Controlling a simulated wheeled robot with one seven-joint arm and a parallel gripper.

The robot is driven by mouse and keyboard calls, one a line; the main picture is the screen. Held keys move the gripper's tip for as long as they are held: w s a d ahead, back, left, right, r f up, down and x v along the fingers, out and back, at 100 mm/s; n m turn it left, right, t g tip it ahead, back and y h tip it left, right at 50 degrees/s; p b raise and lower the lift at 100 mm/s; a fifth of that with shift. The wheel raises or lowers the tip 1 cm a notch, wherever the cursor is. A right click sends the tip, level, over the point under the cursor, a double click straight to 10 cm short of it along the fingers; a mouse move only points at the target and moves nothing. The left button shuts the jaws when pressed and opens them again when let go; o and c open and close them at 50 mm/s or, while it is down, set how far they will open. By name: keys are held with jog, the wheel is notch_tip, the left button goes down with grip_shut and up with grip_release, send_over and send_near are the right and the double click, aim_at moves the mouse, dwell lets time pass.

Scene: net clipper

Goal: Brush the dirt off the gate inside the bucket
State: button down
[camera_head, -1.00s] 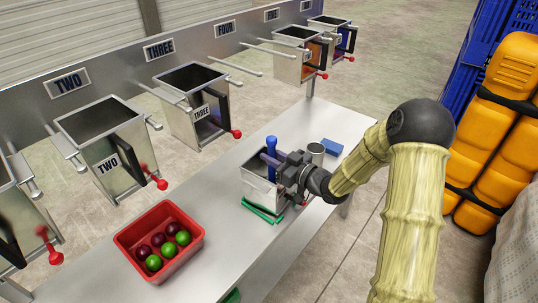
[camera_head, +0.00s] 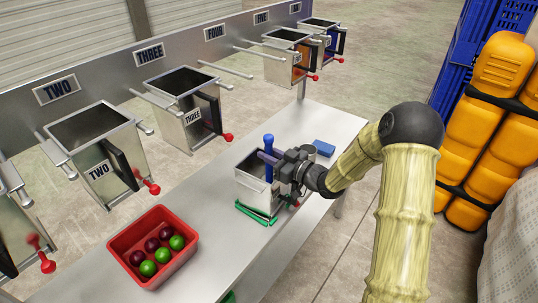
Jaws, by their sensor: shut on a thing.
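A metal bucket (camera_head: 252,193) stands on the grey table. A blue handle (camera_head: 268,142), which looks like a brush's, stands upright in its mouth, with its lower end inside. My gripper (camera_head: 269,158) reaches over the bucket from the right and is shut on this blue handle. The gate inside the bucket and any dirt on it are hidden by the bucket walls and my gripper. A green part (camera_head: 256,217) shows at the bucket's lower front edge.
A red tray (camera_head: 113,246) with several purple and green balls sits at the front left. A blue block (camera_head: 324,148) lies behind my gripper. Several metal hoppers with red-knobbed levers, such as the one marked THREE (camera_head: 170,103), hang along the table's back. The table between tray and bucket is clear.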

jog(key=shift+x, duration=1.3)
jog(key=shift+s+a+r+b, duration=0.1)
jog(key=shift+s+a+b, duration=0.3)
jog(key=shift+s+a, duration=0.5)
jog(key=shift+s+d, duration=0.15)
jog(key=shift+d, duration=0.05)
jog(key=shift+v, duration=1.25)
jog(key=shift+w+d, duration=0.8)
jog(key=shift+w, duration=0.25)
jog(key=shift+f, duration=0.25)
